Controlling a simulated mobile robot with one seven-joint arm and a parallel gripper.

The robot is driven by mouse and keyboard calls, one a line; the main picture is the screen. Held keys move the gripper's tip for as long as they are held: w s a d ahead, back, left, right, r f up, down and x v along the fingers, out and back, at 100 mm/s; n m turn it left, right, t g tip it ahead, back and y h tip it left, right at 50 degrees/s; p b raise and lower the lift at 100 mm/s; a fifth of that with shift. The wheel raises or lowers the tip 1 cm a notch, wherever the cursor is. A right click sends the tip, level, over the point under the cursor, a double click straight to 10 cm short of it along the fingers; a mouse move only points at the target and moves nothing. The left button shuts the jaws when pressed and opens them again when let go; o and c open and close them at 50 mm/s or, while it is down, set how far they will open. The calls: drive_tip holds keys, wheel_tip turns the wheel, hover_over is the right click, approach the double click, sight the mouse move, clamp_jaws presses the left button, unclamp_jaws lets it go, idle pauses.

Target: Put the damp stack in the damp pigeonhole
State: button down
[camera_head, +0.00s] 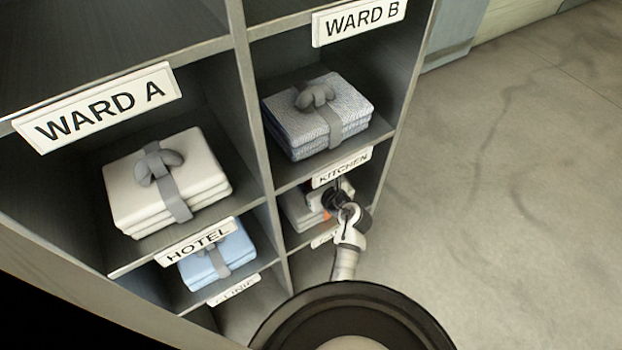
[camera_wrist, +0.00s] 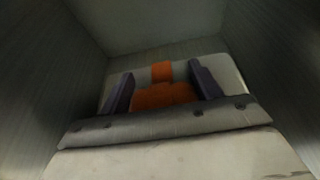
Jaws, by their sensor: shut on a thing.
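A white folded stack (camera_head: 297,209) with an orange strap is inside the pigeonhole under the KITCHEN sign (camera_head: 342,167). My gripper (camera_head: 338,200) reaches into that pigeonhole. In the wrist view my gripper (camera_wrist: 163,95) has its two dark fingers on either side of the orange knot (camera_wrist: 165,96), shut on it. The stack's pale cloth (camera_wrist: 225,75) lies around and beyond the fingers, between the side walls. No sign reading DAMP can be made out. The sign below this pigeonhole is mostly hidden by my arm.
Other stacks with grey straps fill nearby pigeonholes: cream (camera_head: 168,180) under WARD A (camera_head: 97,105), blue-grey (camera_head: 317,115) under WARD B (camera_head: 359,20), light blue (camera_head: 217,254) under HOTEL (camera_head: 195,242). A CLINIC sign (camera_head: 234,289) is lower left. Open floor (camera_head: 510,190) lies right.

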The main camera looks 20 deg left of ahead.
drive_tip(key=shift+r, duration=0.1)
drive_tip(key=c, duration=0.8)
unclamp_jaws()
drive_tip(key=shift+f, duration=0.25)
drive_tip(key=o, duration=0.5)
drive_tip(key=shift+r, duration=0.1)
drive_tip(key=shift+r, duration=0.2)
drive_tip(key=v, duration=1.2)
drive_tip(key=shift+b, duration=0.4)
drive_tip(key=shift+s+f, duration=0.1)
